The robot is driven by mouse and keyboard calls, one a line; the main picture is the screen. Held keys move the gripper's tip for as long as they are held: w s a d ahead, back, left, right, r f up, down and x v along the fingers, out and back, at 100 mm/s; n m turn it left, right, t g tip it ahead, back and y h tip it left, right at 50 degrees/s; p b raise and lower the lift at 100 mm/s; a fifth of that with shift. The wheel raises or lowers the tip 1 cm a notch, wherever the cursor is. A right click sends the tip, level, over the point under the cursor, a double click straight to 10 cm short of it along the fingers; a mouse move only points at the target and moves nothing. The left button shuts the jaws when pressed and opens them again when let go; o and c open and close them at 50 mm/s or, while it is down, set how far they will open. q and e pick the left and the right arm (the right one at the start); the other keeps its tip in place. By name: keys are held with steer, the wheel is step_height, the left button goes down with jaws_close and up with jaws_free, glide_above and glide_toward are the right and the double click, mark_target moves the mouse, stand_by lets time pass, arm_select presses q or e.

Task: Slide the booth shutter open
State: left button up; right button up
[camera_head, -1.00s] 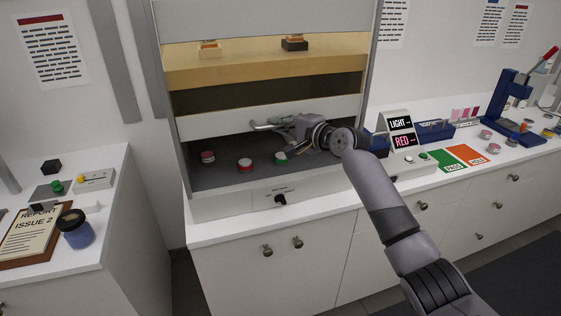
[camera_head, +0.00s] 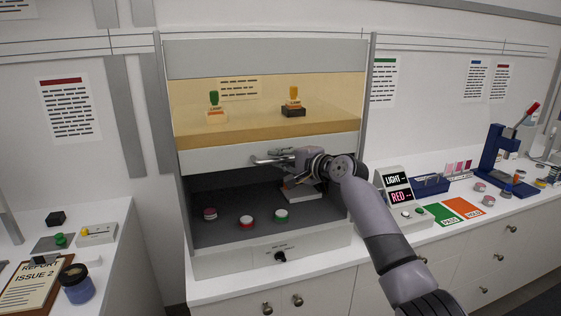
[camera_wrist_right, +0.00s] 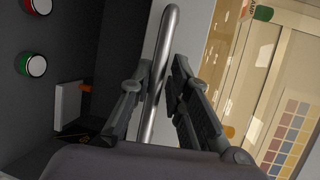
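The booth shutter (camera_head: 215,159) is a pale bar with an amber see-through pane above it, raised partway, with a dark opening below. Its metal bar handle (camera_head: 262,161) runs along its front. My right gripper (camera_head: 283,158) is at the handle, its arm reaching in from the lower right. In the right wrist view the handle (camera_wrist_right: 163,40) passes between the two fingers of the gripper (camera_wrist_right: 159,80), which sit close on both sides of it. My left gripper is not in view.
Several lidded jars, one with a red rim (camera_head: 247,221), stand on the dark booth floor (camera_head: 230,241). A pale block (camera_head: 301,193) sits inside, partly behind my gripper. A LIGHT/RED sign box (camera_head: 395,188) stands right of the booth. A blue jar (camera_head: 79,286) is at left.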

steer(key=shift+d+f, duration=0.1)
steer(key=v, duration=1.2)
stand_by(0.4)
